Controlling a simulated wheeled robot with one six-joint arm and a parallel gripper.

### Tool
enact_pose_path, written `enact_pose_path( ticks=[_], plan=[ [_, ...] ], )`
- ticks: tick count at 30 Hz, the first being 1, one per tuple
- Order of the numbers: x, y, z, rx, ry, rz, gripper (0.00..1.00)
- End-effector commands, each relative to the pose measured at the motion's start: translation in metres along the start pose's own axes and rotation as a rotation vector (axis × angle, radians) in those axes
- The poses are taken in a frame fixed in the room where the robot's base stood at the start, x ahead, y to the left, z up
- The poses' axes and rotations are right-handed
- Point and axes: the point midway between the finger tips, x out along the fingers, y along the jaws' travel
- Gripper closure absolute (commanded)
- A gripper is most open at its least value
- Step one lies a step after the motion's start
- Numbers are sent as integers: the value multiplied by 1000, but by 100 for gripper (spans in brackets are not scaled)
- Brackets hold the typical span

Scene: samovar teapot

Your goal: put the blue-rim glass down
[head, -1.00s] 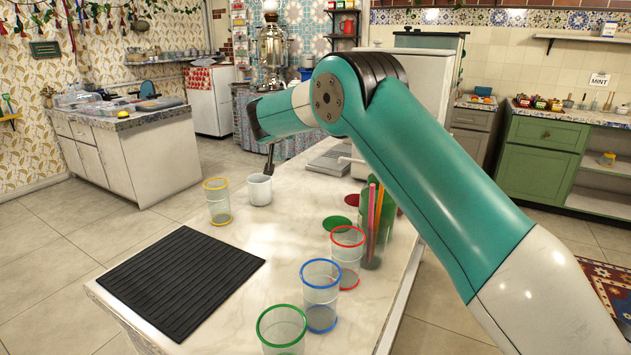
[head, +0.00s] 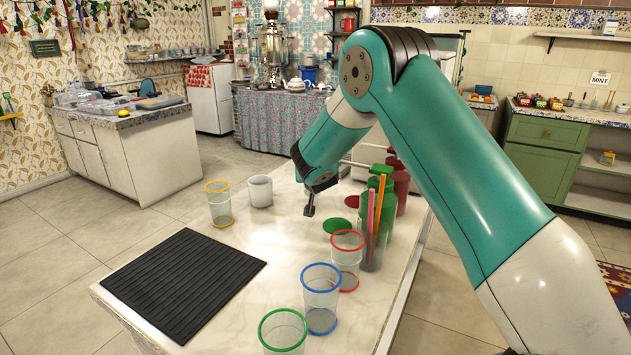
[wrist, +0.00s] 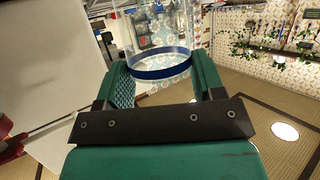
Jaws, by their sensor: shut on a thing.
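In the wrist view my gripper (wrist: 162,66) is shut on a clear glass with a dark blue ring (wrist: 163,74); the glass sits between the two fingers. In the head view a blue-rim glass (head: 321,300) stands upright on the pale counter (head: 245,285), near the front and well apart from the end of my arm. The end of my arm is above the middle of the counter. The held glass cannot be made out in the head view, so its height above the counter is unclear.
Red-rim (head: 347,262) and green-rim (head: 283,334) glasses flank the blue-rim one. A yellow-rim glass (head: 219,206) and white cup (head: 260,191) stand at the far left. A black ribbed mat (head: 183,283) lies empty. A green straw holder (head: 374,248) stands right.

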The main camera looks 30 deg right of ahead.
Motion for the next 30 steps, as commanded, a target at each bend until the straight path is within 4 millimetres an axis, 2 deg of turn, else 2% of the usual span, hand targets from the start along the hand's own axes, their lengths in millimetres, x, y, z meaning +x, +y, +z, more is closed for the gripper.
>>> enact_pose_path(
  ticks=[4, 8, 11, 16, 17, 20, 30],
  plan=[
    [4, 0, 10, -1, -1, 0, 82],
    [10, 0, 29, -2, -3, 0, 82],
    [8, 7, 34, -2, -1, 1, 82],
    [8, 6, 36, 0, 1, -1, 82],
    [8, 6, 36, 0, 0, 0, 33],
    [8, 6, 36, 0, 0, 0, 11],
    [5, 6, 36, 0, 1, -1, 11]
  ],
)
